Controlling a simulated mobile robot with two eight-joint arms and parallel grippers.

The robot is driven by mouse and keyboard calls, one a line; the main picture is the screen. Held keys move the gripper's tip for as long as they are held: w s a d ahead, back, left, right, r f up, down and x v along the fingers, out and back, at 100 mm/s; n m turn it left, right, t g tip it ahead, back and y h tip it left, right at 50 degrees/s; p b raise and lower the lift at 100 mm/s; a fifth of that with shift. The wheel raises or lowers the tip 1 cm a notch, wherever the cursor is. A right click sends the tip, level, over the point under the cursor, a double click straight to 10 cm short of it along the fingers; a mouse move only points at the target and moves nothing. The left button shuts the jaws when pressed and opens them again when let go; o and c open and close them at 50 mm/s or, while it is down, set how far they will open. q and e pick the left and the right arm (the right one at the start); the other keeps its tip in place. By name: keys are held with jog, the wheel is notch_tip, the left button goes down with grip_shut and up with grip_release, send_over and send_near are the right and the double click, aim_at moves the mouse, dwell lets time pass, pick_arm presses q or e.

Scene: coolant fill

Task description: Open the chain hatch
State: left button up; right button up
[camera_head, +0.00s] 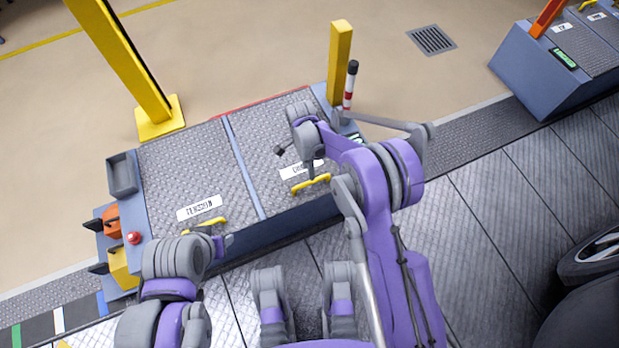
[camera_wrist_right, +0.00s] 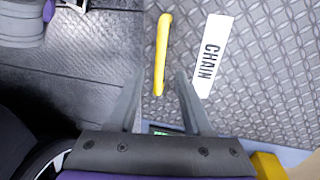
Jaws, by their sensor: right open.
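The chain hatch (camera_head: 262,130) is a grey tread-plate lid lying flat and shut. Its white CHAIN label (camera_head: 300,169) is partly covered by my right arm in the head view; it reads clearly in the right wrist view (camera_wrist_right: 212,55). Its yellow handle (camera_head: 311,184) is at the near edge. My right gripper (camera_head: 297,158) is open and empty above the lid. In the right wrist view, the handle (camera_wrist_right: 163,45) lies ahead, its lower end appearing between the open fingers (camera_wrist_right: 161,80). My left gripper (camera_head: 224,242) is near the tension handle; its fingers are unclear.
The tension hatch (camera_head: 185,165) lies shut at the left, with its own yellow handle (camera_head: 208,223). Yellow posts (camera_head: 340,62) and (camera_head: 120,60) stand behind. A red-white-black rod (camera_head: 350,85) stands at the back right. A grey bin (camera_head: 122,174) and red button (camera_head: 133,238) are at the left.

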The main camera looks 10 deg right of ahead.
jog(key=f, duration=0.3)
jog(key=s+f+b, duration=0.1)
jog(key=f, duration=0.1)
jog(key=shift+d+f, duration=0.2)
jog(key=shift+f, duration=0.05)
grip_shut()
dwell(1.2)
